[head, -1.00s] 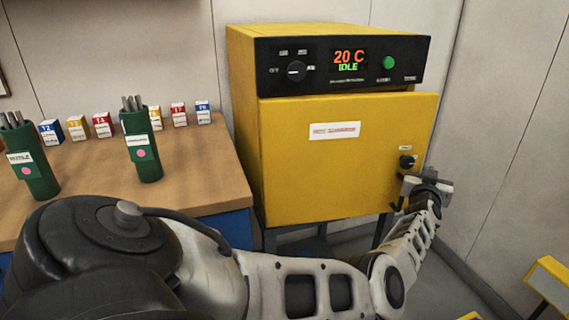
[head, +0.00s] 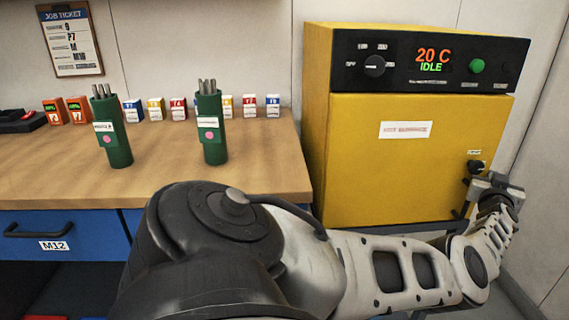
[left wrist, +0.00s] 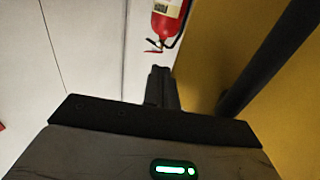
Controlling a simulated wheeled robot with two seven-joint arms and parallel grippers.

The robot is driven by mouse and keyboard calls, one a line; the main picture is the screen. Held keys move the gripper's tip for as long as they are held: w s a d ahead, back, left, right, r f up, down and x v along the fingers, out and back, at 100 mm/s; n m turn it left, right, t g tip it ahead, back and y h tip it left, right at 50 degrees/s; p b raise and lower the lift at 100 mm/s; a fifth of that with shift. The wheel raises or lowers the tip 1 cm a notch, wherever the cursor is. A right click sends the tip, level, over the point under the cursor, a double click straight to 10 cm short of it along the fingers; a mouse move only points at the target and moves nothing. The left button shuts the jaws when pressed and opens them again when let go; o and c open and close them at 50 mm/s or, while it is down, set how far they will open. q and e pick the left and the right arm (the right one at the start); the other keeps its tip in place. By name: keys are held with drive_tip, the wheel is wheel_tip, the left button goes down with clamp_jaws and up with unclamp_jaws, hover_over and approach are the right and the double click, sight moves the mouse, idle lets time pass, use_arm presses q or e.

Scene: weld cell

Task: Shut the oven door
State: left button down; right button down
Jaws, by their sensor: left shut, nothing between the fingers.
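The yellow oven (head: 318,120) stands at the right in the head view. Its door (head: 395,180) looks flush or nearly flush with the body under the control panel; I cannot tell whether it is fully shut. My left gripper (head: 492,182) is at the door's lower right edge, just below the small black knob (head: 476,167), and partly hides the door's dark handle. In the left wrist view the gripper's fingers (left wrist: 162,75) are together and empty. The yellow door surface (left wrist: 220,40) and the black handle bar (left wrist: 270,60) lie to their right; contact is unclear. My right gripper is out of view.
A wooden bench (head: 260,175) left of the oven bears two green rod canisters (head: 112,145) and several small boxes. The oven display (head: 433,60) reads 20 C, IDLE. A red fire extinguisher (left wrist: 168,22) hangs on the wall beyond the fingers.

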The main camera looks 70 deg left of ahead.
use_arm(q)
drive_tip(key=shift+a+r, duration=0.2)
drive_tip(key=shift+r, duration=0.1)
